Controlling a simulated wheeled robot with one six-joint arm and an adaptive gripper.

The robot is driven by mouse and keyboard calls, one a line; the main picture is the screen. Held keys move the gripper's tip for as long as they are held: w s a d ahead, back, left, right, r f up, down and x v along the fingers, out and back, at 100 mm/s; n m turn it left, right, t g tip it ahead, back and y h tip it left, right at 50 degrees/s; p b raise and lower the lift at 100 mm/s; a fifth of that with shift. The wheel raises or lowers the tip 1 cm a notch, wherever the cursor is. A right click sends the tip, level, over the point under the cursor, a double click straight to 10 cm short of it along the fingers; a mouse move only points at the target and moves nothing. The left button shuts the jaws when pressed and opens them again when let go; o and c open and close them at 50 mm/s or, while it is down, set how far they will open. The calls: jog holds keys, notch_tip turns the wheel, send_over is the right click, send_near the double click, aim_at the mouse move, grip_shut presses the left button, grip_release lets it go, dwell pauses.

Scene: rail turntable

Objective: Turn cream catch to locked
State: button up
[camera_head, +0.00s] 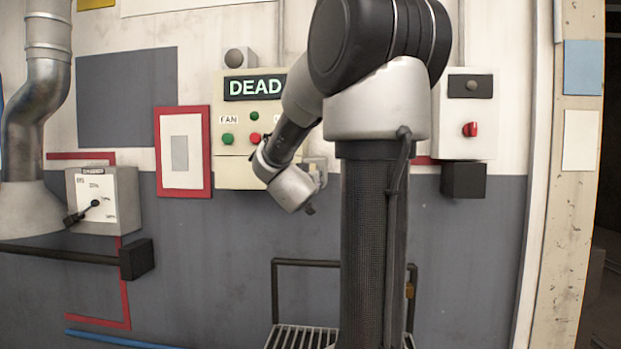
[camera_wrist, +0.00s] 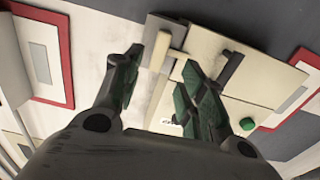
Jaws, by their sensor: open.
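I see no clear contact, and depth is hard to judge. In the head view my gripper (camera_head: 312,190) is at the lower right of the cream panel (camera_head: 233,172). My own arm hides much of the panel there, and the catch cannot be made out clearly. The catch's locked mark is not readable.
A dark lever (camera_wrist: 230,66) stands close beside the right finger. A green button (camera_wrist: 248,124) is on the panel. A lit DEAD sign (camera_head: 255,87) tops the panel. A red-framed board (camera_head: 207,150) hangs left; a box with a red knob (camera_head: 470,129) hangs right.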

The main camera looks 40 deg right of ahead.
jog(key=v, duration=0.3)
dwell(0.5)
